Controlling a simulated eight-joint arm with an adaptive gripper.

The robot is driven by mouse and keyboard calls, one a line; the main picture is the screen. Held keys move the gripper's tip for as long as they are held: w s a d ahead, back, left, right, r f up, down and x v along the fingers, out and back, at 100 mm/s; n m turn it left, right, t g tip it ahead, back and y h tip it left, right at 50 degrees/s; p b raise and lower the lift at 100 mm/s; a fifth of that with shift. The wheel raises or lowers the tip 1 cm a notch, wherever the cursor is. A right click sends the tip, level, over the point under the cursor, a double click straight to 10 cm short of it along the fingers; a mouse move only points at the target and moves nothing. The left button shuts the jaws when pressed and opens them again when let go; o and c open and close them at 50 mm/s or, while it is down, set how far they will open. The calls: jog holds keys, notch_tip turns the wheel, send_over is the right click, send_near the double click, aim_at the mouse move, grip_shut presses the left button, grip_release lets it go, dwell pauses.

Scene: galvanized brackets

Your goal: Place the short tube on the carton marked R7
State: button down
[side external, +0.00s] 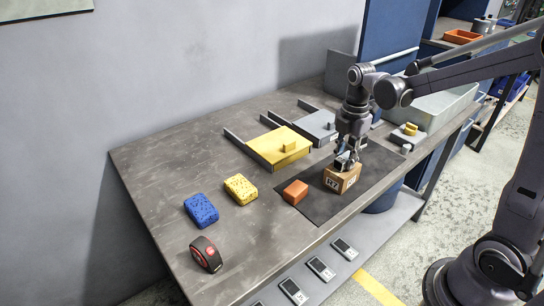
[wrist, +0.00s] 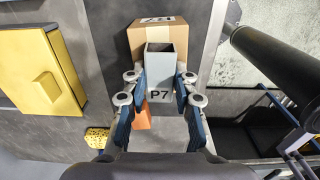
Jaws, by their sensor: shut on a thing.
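My gripper (wrist: 160,82) is shut on the short tube (wrist: 160,56), a grey square tube with its open end showing between the fingers in the wrist view. A mark that looks like P7 shows between the fingers, below the open end. The brown carton marked R7 (side external: 340,181) stands on the dark mat. In the side view my gripper (side external: 346,160) points down right over this carton, and the tube is mostly hidden by the fingers. The carton (wrist: 140,38) also shows behind the tube in the wrist view. I cannot tell whether the tube touches its top.
An orange block (side external: 295,192) lies left of the carton on the mat (side external: 322,210). A yellow tray-like part (side external: 272,150) and a grey one (side external: 316,125) lie behind. Yellow (side external: 240,189) and blue (side external: 201,209) sponges and a tape measure (side external: 206,254) lie at left. A grey bin (side external: 440,107) stands right.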

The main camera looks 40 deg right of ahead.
aim_at(346, 157)
jog(key=c, duration=1.1)
grip_release()
jog(key=shift+f, duration=0.1)
jog(key=shift+o, duration=0.2)
notch_tip(346, 157, up, 12)
jog(key=s+a+f+m+t, duration=0.5)
jog(key=s+a+m+t, duration=0.2)
jog(key=m, duration=1.1)
jog(key=shift+s+a+f, duration=0.35)
jog(key=shift+s+a, duration=0.75)
jog(key=shift+a, duration=0.15)
